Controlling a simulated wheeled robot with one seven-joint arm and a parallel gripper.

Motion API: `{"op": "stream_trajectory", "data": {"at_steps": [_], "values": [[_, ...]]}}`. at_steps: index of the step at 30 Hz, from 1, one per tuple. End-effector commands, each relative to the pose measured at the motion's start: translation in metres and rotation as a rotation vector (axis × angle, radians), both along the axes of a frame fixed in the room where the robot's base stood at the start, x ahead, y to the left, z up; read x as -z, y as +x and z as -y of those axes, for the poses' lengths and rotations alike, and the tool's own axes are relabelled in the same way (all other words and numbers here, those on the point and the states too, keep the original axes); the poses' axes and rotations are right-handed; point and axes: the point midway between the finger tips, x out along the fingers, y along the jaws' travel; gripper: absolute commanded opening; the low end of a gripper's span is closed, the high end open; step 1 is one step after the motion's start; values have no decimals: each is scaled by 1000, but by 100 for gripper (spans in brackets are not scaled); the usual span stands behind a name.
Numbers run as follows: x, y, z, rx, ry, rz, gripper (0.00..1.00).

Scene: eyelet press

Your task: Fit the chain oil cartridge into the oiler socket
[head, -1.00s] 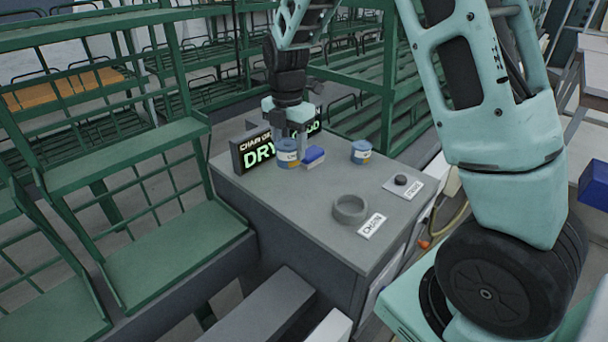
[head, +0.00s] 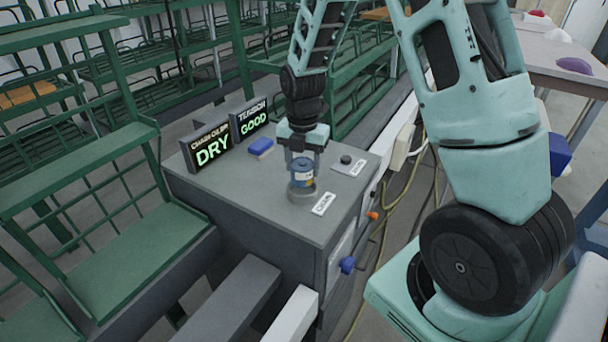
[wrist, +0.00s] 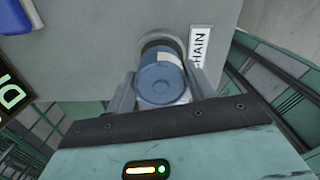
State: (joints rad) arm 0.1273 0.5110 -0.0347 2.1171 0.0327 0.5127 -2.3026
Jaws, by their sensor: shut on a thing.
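My gripper (head: 304,168) is shut on a blue cartridge with a pale label (head: 303,179), held upright over the round grey oiler socket (head: 302,196). The socket is a raised ring on the grey cabinet top, beside the CHAIN label (head: 323,204). In the wrist view the cartridge's blue top (wrist: 162,82) sits between both fingers, and part of the socket (wrist: 158,45) shows behind it. The cartridge's lower end is at the ring; I cannot tell whether it is inside. The chain oiler display (head: 209,147) reads DRY.
A second display (head: 252,121) reads TENSION GOOD. A blue block (head: 260,147) lies in front of it. A dark round knob (head: 346,160) with a label stands right of my gripper. Green racks (head: 110,180) stand left and behind. The cabinet top's front left (head: 245,200) is clear.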

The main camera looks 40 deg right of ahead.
Motion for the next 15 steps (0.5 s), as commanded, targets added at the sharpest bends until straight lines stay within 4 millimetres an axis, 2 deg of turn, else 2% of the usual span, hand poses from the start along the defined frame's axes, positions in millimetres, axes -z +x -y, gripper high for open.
{"op": "stream_trajectory", "data": {"at_steps": [7, 15], "values": [[33, -1, 0, 1, 0, -5, 28], [39, 0, 0, 2, 0, 0, 28]]}}
